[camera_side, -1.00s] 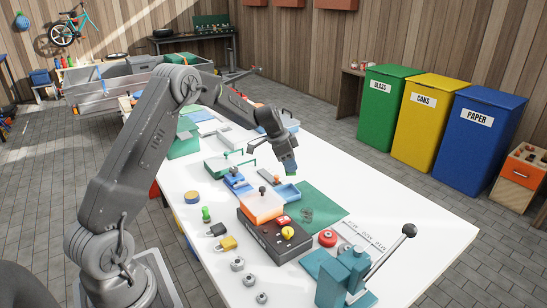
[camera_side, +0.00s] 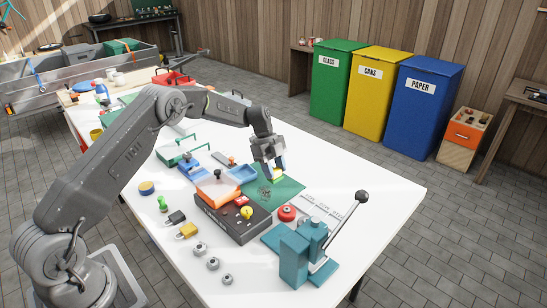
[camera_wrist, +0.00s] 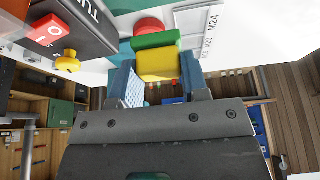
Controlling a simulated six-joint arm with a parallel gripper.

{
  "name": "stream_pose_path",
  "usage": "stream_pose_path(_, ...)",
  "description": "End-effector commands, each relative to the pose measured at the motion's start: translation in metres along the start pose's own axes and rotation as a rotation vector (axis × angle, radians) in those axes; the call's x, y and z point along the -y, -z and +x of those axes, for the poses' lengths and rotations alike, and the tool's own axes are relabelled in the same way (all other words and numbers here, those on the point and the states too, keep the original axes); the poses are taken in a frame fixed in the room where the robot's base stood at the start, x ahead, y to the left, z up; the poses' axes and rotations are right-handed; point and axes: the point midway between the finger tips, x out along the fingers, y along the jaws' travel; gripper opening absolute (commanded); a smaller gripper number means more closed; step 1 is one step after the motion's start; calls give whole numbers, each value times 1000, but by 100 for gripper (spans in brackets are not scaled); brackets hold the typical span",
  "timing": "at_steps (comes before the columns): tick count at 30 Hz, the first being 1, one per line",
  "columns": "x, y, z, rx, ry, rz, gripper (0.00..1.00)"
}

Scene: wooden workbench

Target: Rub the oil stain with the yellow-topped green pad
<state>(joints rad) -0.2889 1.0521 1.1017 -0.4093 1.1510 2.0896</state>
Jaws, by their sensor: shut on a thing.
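My gripper (camera_side: 270,168) is shut on the yellow-topped green pad (camera_side: 279,178), low over the green mat (camera_side: 290,189). In the wrist view the pad's yellow top (camera_wrist: 157,65) sits between my two blue fingertips, with its green part (camera_wrist: 155,40) beyond. The oil stain (camera_side: 265,194) is a dark, patchy mark on the mat, just in front of and slightly left of the pad in the side view. I cannot tell whether the pad touches the mat. The stain is not visible in the wrist view.
A dark control box (camera_side: 232,219) with an orange top, red switch and yellow knob stands left of the mat. A red round button (camera_side: 287,212) and a teal lever press (camera_side: 300,250) stand in front. A blue tray (camera_side: 241,174) lies behind left.

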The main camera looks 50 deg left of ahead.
Motion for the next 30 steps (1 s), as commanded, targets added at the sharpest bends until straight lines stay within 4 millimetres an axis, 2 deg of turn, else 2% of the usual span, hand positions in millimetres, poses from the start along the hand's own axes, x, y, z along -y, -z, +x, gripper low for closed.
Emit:
stream_pose_path(8, 0, -6, 14, 0, 1, -1, 23)
stream_pose_path(30, 0, -34, 77, 0, 2, -2, 23)
